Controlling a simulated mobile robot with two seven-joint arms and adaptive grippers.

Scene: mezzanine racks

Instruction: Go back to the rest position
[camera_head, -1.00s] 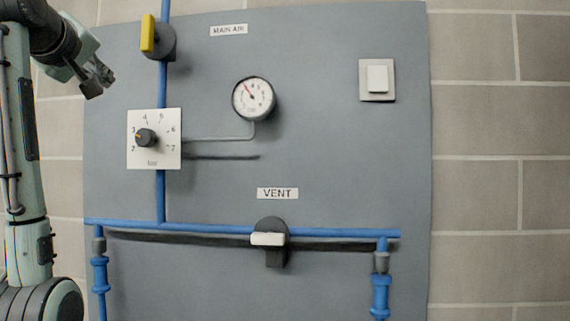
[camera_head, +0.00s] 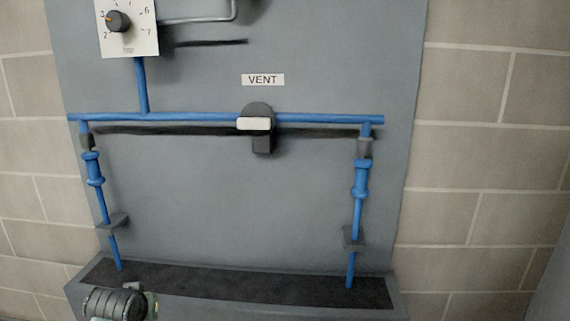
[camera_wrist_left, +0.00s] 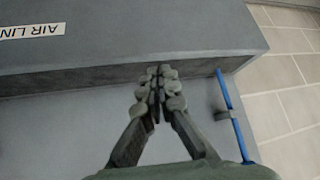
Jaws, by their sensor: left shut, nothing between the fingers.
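My left gripper (camera_wrist_left: 157,88) shows in the left wrist view with its fingers together and nothing between them. It is in front of the grey ledge (camera_wrist_left: 90,80) at the foot of the panel, apart from the blue pipe (camera_wrist_left: 232,115) on its right; whether it touches the ledge I cannot tell. In the head view only a rounded part of my arm shows at the lower left, and the gripper itself is not seen there. My right gripper is in neither view.
The grey panel (camera_head: 225,205) carries a dial knob (camera_head: 118,21), a vent valve with a white handle (camera_head: 254,124) lying level, and blue pipes (camera_head: 200,117). A dark-topped ledge (camera_head: 240,285) runs below. An AIR LINE label (camera_wrist_left: 31,32) appears upside down in the wrist view.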

